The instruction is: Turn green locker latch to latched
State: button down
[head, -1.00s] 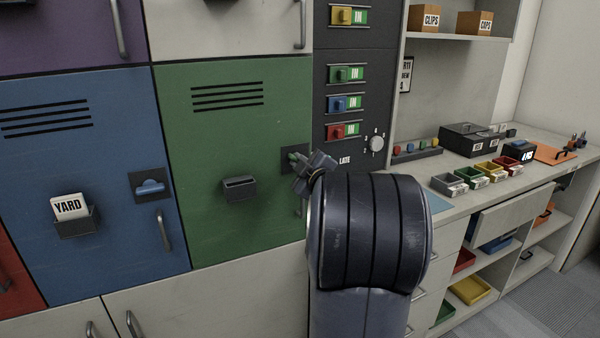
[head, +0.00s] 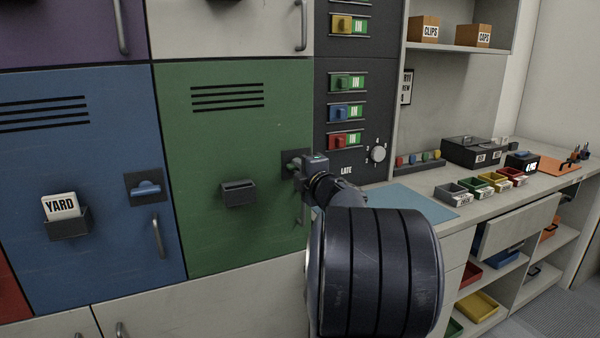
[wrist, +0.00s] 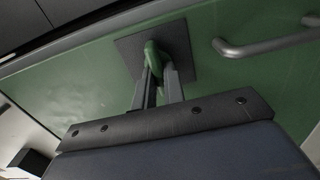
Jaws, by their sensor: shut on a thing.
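The green locker (head: 235,165) stands in the middle of the head view, its door flush with its neighbours. Its green latch knob (head: 293,167) sits on a dark square plate at the door's right edge, partly hidden by my gripper (head: 300,170). In the wrist view the green latch (wrist: 152,58) is between the two fingers of my gripper (wrist: 158,75), which is shut on it. The dark latch plate (wrist: 181,47) shows behind it. The exact latch angle is hard to tell.
The green locker's grey handle (wrist: 265,46) is close to the right of the latch in the wrist view. An empty dark card holder (head: 239,192) is on the green door. The blue locker (head: 80,210) has its own blue latch (head: 147,188). A counter with small bins (head: 480,190) stands at right.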

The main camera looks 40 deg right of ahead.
dwell(0.5)
jog(key=c, duration=1.5)
grip_release()
jog(key=v, duration=1)
jog(key=shift+s+a, duration=0.2)
jog(key=shift+s, duration=0.15)
jog(key=x, duration=1)
jog(key=shift+w+d, duration=0.15)
jog(key=shift+w, duration=0.25)
